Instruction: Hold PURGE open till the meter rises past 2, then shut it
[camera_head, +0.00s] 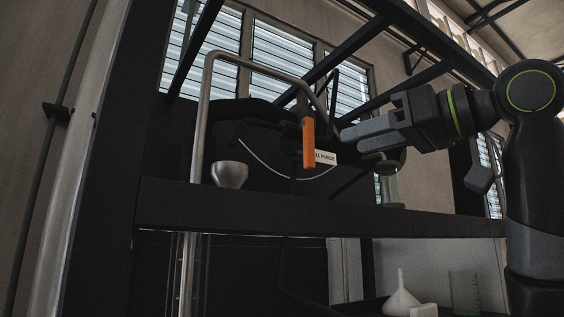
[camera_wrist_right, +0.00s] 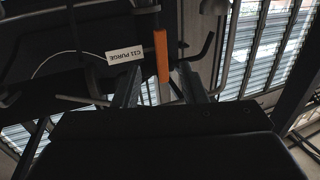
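An orange lever handle (camera_head: 308,146) hangs roughly upright in front of a dark panel. A white label reading PURGE (camera_head: 326,158) is just right of it. In the right wrist view the orange handle (camera_wrist_right: 161,55) appears between the finger lines, with the label (camera_wrist_right: 124,54) upside down to its left. My right gripper (camera_head: 346,136) points left at the handle from the right, a small gap away in the head view. In the wrist view its fingers (camera_wrist_right: 160,80) are apart with nothing held. No readable meter shows. My left gripper is out of view.
A thin pale arc curves behind the handle. A metal cup (camera_head: 230,174) stands left on the dark shelf (camera_head: 300,212). A bent steel pipe (camera_head: 201,120) rises near it. Dark beams cross above. A white funnel (camera_head: 401,298) stands below the shelf.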

